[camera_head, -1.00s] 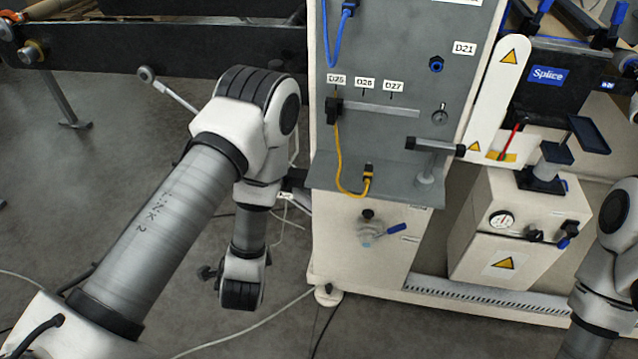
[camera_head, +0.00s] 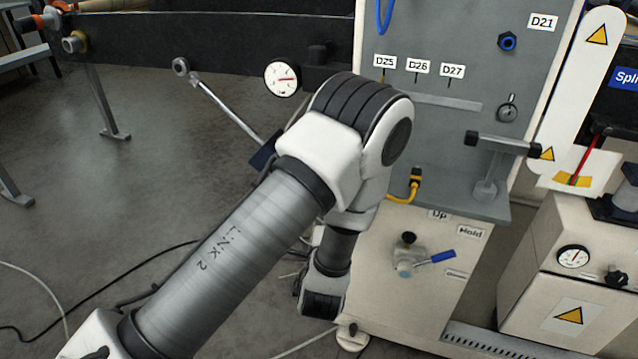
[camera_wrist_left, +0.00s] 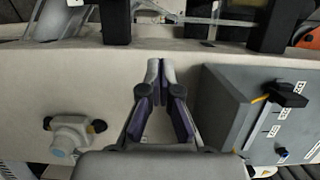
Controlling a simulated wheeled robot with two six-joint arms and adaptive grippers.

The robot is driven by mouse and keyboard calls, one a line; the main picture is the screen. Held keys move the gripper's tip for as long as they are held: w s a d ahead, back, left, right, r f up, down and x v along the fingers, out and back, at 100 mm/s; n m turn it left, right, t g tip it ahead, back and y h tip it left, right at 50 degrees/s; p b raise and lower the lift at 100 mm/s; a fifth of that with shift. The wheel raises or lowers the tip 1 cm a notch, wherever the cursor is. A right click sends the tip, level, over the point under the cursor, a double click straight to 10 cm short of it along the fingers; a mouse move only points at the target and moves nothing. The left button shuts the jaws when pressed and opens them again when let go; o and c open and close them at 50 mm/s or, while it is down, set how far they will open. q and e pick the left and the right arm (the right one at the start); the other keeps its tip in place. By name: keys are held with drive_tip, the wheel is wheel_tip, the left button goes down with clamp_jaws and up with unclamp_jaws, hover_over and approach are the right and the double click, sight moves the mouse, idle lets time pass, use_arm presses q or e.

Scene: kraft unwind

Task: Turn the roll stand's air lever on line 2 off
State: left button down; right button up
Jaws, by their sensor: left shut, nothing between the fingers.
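A valve (camera_head: 408,258) with a blue handle (camera_head: 436,257) sits on the white lower panel of the stand, under the labels "Up" and "Hold". The handle points right and slightly up. A valve with dark knobs also shows at the lower left of the left wrist view (camera_wrist_left: 72,133). No "line 2" marking is readable, so I cannot tell which lever is the air lever. My left gripper (camera_wrist_left: 158,72) is shut and empty, in front of a pale panel and apart from that valve. In the head view my left arm hides it. My right gripper is out of view.
The grey panel (camera_head: 430,145) carries labels D25 to D27 and a jutting black-ended bar (camera_head: 503,144). A red lever (camera_head: 589,155) and a gauge box (camera_head: 560,285) stand at right. A long rod (camera_head: 228,108) crosses behind my left arm. Floor at left is mostly clear.

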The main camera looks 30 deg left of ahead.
use_arm(q)
drive_tip(key=w+a+b, duration=0.2)
drive_tip(key=w+a, duration=0.5)
drive_tip(key=a, duration=0.1)
drive_tip(key=shift+w+a, duration=0.2)
drive_tip(key=shift+w, duration=0.05)
